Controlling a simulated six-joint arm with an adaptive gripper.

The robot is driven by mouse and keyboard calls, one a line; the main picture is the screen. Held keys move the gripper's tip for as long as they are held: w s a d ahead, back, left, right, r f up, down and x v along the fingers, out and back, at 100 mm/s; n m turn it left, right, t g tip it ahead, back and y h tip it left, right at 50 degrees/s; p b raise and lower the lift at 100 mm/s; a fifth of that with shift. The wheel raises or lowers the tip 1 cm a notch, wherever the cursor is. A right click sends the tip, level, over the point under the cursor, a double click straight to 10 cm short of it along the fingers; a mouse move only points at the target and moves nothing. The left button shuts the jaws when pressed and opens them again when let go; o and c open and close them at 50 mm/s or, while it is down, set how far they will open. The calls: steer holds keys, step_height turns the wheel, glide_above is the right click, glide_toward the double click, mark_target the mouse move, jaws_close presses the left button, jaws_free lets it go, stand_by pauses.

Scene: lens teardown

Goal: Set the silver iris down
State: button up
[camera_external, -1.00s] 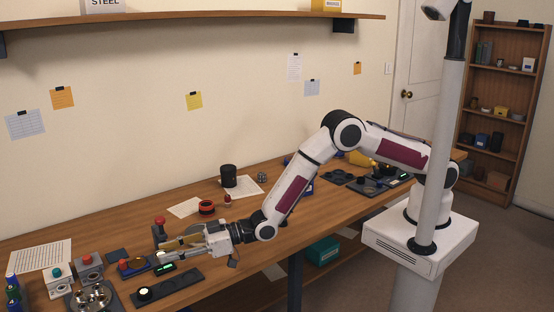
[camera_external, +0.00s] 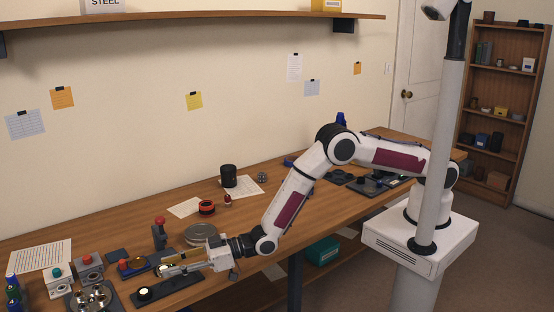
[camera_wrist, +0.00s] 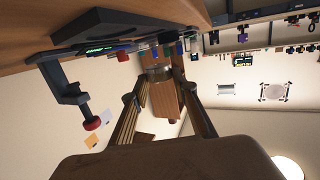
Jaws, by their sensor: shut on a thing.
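My gripper (camera_external: 165,269) is low over the left part of the bench, with its fingers pointing left. In the wrist view, the gripper (camera_wrist: 158,80) is shut on a small silvery piece (camera_wrist: 158,72) between its fingertips, which I take to be the silver iris. The piece is small and partly hidden by the fingers, so its shape and any contact below it are unclear. A dark pad with an amber ring (camera_external: 136,264) lies just left of the fingertips. A dark strip with a lit round spot (camera_external: 146,292) lies in front of them.
A round silvery tin (camera_external: 200,235) stands behind the gripper. A red-knobbed clamp (camera_external: 160,235) rises at the back left of it. A tray of metal parts (camera_external: 92,298) and button boxes (camera_external: 58,280) crowd the left end. The bench's middle is fairly clear.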

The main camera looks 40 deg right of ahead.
mark_target(196, 285)
steer(key=shift+f, duration=0.1)
steer(key=shift+f, duration=2.2)
steer(key=o, duration=1.1)
steer(key=shift+f, duration=0.1)
steer(key=shift+f, duration=0.1)
steer(key=shift+f+v, duration=0.2)
steer(key=shift+v, duration=1.1)
steer(key=shift+s+d, duration=0.45)
steer(key=shift+d, duration=0.2)
steer(key=shift+s+d, duration=0.4)
steer(key=shift+d, duration=0.25)
steer(key=shift+v, duration=1.15)
